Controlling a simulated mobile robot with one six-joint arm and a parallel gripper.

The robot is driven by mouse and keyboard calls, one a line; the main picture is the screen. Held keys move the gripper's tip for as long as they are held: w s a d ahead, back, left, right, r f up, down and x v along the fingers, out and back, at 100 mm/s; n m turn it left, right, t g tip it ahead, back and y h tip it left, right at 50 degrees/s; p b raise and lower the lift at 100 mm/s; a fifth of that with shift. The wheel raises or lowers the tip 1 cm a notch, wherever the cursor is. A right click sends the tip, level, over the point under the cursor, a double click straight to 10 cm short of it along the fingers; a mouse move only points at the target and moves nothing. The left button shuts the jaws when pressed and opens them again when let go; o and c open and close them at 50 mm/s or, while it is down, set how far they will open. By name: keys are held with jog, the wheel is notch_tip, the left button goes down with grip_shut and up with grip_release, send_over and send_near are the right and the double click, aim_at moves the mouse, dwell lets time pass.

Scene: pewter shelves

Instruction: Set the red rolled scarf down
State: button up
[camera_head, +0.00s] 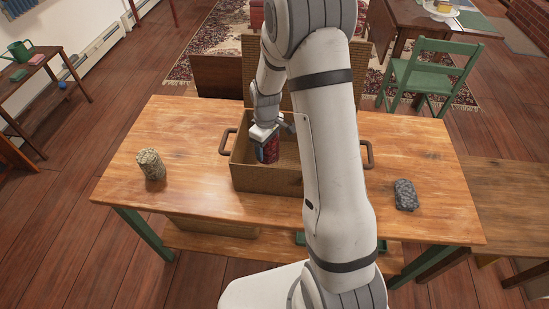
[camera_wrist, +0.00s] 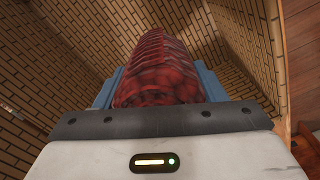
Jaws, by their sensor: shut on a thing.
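The red rolled scarf (camera_head: 268,150) is dark red with a ribbed, rolled surface. It fills the middle of the wrist view (camera_wrist: 160,68), between the two blue fingers. My gripper (camera_head: 262,152) is shut on it and points down into the open woven basket (camera_head: 265,182) on the wooden table. In the wrist view the basket's patterned walls (camera_wrist: 45,85) surround the scarf. Whether the scarf touches the basket floor cannot be told. My arm hides the basket's right part in the head view.
A beige rolled item (camera_head: 151,164) stands at the table's left. A dark grey rolled item (camera_head: 405,195) lies at its right. The basket has handles on both sides, and its raised lid (camera_head: 262,70) stands behind. The tabletop (camera_head: 195,140) is bare between the beige roll and basket.

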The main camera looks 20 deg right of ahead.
aim_at(268, 159)
notch_tip(268, 159, down, 2)
jog(key=shift+w+f, duration=0.1)
jog(key=shift+f, duration=2.1)
jog(key=o, duration=1.1)
jog(key=shift+c, duration=0.2)
